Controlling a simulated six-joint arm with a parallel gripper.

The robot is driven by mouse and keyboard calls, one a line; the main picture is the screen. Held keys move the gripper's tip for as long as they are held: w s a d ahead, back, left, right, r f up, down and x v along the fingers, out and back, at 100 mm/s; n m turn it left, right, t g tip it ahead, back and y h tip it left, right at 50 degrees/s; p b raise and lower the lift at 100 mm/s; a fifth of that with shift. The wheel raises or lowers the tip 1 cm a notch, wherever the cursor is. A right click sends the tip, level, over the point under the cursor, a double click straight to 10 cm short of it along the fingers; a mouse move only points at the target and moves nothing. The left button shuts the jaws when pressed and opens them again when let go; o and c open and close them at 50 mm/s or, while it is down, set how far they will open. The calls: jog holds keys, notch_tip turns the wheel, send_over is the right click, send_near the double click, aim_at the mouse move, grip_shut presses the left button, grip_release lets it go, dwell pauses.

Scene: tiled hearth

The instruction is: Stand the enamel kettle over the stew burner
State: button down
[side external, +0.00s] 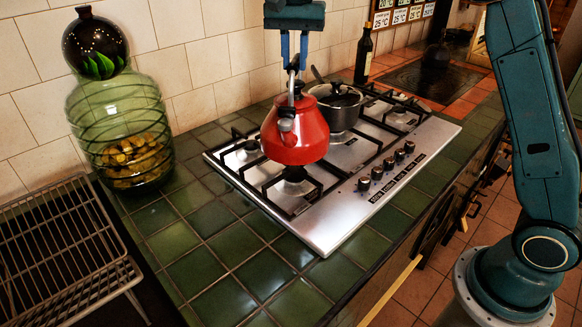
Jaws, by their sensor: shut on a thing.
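The red enamel kettle (310,135) hangs upright from my gripper (294,66), which is shut on its upright handle. The spout faces the camera. The kettle is above the steel gas hob (345,225), over its near burner (295,173), whose dark cap shows just below the kettle's base. The base looks slightly clear of the grate, but I cannot tell the exact gap. Small labels sit beside the knobs (377,172); they are too small to read, so I cannot tell which burner is the stew burner.
A dark pot (340,108) with a spoon or ladle stands on the hob just behind the kettle. A bottle (364,55) stands behind the hob. A large green glass jar (122,130) and a wire rack (62,250) are at left. The green tiles (225,260) in front are clear.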

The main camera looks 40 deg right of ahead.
jog(key=shift+f, duration=3.4)
jog(key=c, duration=1.2)
grip_release()
jog(key=shift+f, duration=0.2)
jog(key=shift+r, duration=7)
jog(key=shift+r, duration=0.1)
